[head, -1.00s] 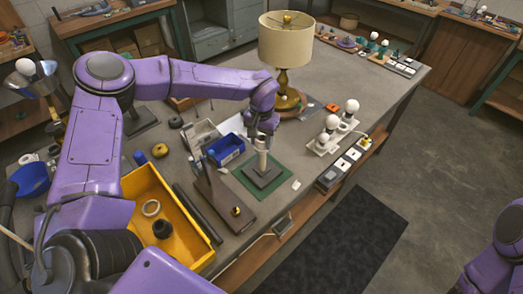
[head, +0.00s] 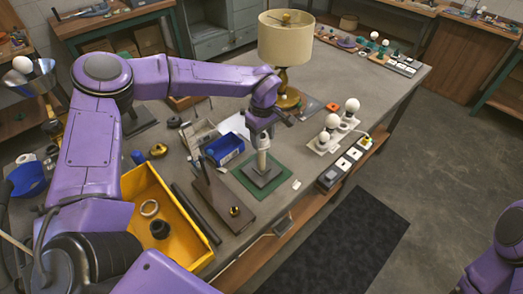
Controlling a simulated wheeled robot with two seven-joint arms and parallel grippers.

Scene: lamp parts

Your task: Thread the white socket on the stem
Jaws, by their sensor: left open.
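The lamp stem (head: 262,163) stands upright on a dark square base (head: 261,177) on a green mat. A white socket (head: 263,142) appears to sit at the top of the stem, just under my left gripper. How far it is threaded on is too small to tell. My left gripper (head: 262,135) is open and points down at the socket, around or just above it; its fingers partly hide the socket's top. My right gripper is out of view.
A finished lamp with a beige shade (head: 285,38) stands behind the gripper. A blue bin (head: 224,149) and a brown stand (head: 222,200) are left of the mat. A yellow tray (head: 165,215) is nearer. White bulb holders (head: 333,138) stand to the right.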

